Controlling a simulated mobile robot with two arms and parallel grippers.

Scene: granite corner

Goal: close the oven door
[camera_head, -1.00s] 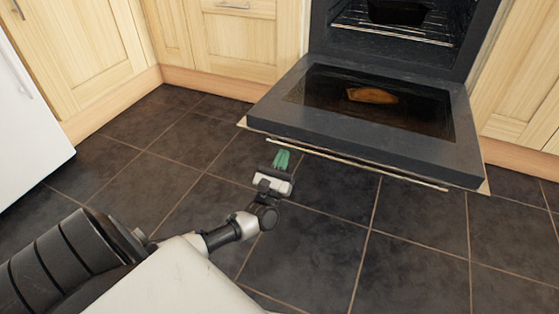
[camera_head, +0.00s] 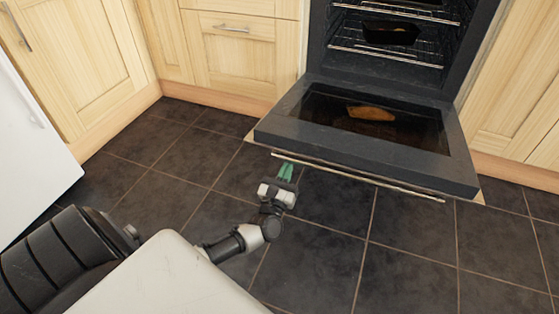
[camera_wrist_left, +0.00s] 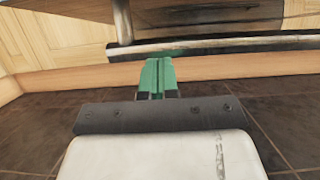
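The oven door (camera_head: 298,131) is folded down open, about level, with a dark glass panel in its middle. A thin metal handle bar (camera_head: 360,177) runs along its front edge. My left gripper (camera_head: 286,169), with green fingertips, is just below the left end of the handle. In the left wrist view the green fingers (camera_wrist_left: 157,78) are together with nothing between them, under the door's edge and the handle bar (camera_wrist_left: 215,44). I cannot tell whether they touch the door. My right gripper is not in view.
Inside the oven (camera_head: 440,58) are wire racks and a dark pan (camera_head: 390,33). Wooden cabinets (camera_head: 235,60) flank the oven, and a white appliance (camera_head: 30,150) stands at the left. The dark tiled floor (camera_head: 400,260) before the door is clear.

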